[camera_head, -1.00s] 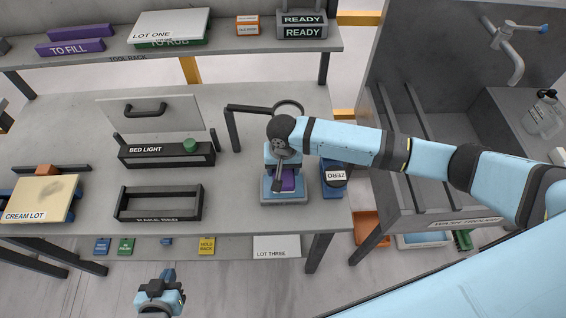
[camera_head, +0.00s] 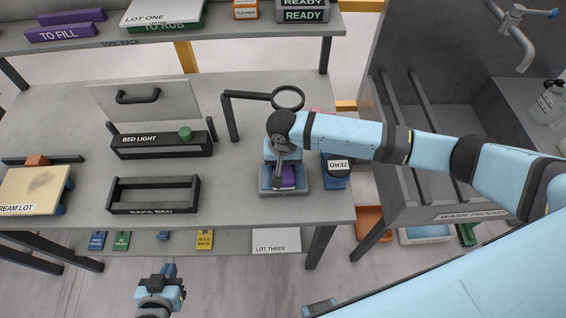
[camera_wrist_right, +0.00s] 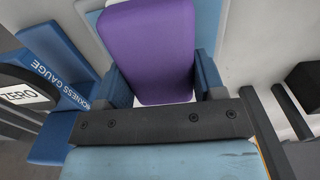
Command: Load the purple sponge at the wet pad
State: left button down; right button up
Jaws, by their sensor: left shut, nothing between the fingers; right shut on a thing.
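The purple sponge (camera_wrist_right: 148,52) is between the blue fingers of my right gripper (camera_wrist_right: 160,85) in the right wrist view. In the head view the sponge (camera_head: 288,177) shows small below my right wrist. My right gripper is shut on it, directly over a grey-rimmed tray with a light blue pad (camera_head: 266,189). In the wrist view the light blue pad (camera_wrist_right: 207,25) shows behind the sponge. Whether the sponge touches the pad cannot be told. My left gripper (camera_head: 168,272) is shut and empty, low in front of the bench.
A blue thickness gauge (camera_head: 335,172) stands close right of the tray. A magnifier on a stand (camera_head: 288,98) is behind my right wrist. The rake bed (camera_head: 153,195) and bed light (camera_head: 165,145) lie left. A sink (camera_head: 470,170) is at right.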

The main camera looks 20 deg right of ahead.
jog(key=shift+f, duration=0.5)
dwell(0.5)
jog(key=shift+s+f+p, duration=0.1)
jog(key=shift+p, duration=0.4)
dwell(2.2)
notch_tip(320, 180, up, 2)
jog(key=p, duration=0.3)
jog(key=shift+r, duration=0.25)
jog(key=shift+r+p, duration=0.3)
jog(key=shift+r, duration=2)
jog(key=shift+r, duration=0.1)
